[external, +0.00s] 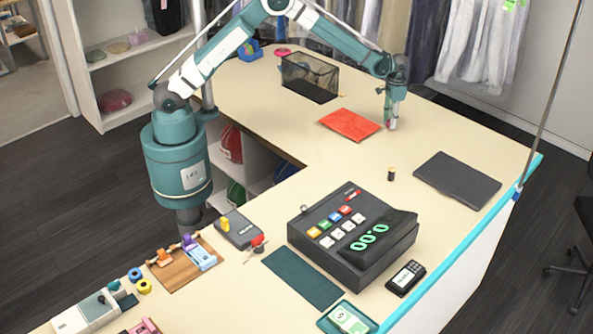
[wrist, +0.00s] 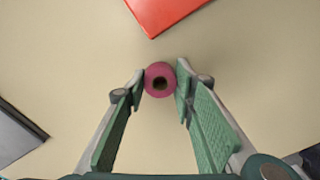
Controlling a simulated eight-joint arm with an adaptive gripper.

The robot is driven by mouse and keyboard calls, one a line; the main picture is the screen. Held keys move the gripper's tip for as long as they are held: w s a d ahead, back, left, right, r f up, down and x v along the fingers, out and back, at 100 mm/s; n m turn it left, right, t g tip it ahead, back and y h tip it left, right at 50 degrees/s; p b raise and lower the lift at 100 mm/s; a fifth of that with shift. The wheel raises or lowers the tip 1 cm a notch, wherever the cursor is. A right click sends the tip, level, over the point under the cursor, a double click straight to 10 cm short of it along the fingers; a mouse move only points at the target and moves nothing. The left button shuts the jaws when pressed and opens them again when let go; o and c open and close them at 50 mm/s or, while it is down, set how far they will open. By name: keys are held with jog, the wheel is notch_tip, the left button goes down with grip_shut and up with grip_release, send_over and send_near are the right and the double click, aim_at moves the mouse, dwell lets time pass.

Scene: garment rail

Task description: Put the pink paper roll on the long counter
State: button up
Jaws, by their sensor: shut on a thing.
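The pink paper roll (wrist: 152,74) stands upright between my fingertips in the wrist view, its round end with a dark hole facing the camera. My gripper (wrist: 160,84) is shut on it. In the external view my gripper (external: 391,120) points down at the far part of the long counter (external: 450,130), and a bit of the pink roll (external: 392,125) shows at its tips. The roll is at or just above the counter surface; I cannot tell whether it touches.
A red folder (external: 349,125) lies just left of my gripper. A black mesh basket (external: 310,75) stands behind it. A dark flat pad (external: 457,180), a small dark spool (external: 391,174) and the cash register (external: 350,235) are nearer the camera. Bare counter lies right of my gripper.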

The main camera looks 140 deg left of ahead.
jog(key=shift+f, duration=0.3)
jog(key=shift+f, duration=0.15)
jog(key=o, duration=0.7)
jog(key=shift+o, duration=0.4)
notch_tip(320, 180, up, 12)
jog(key=shift+b, duration=0.3)
dwell(0.5)
dwell(0.4)
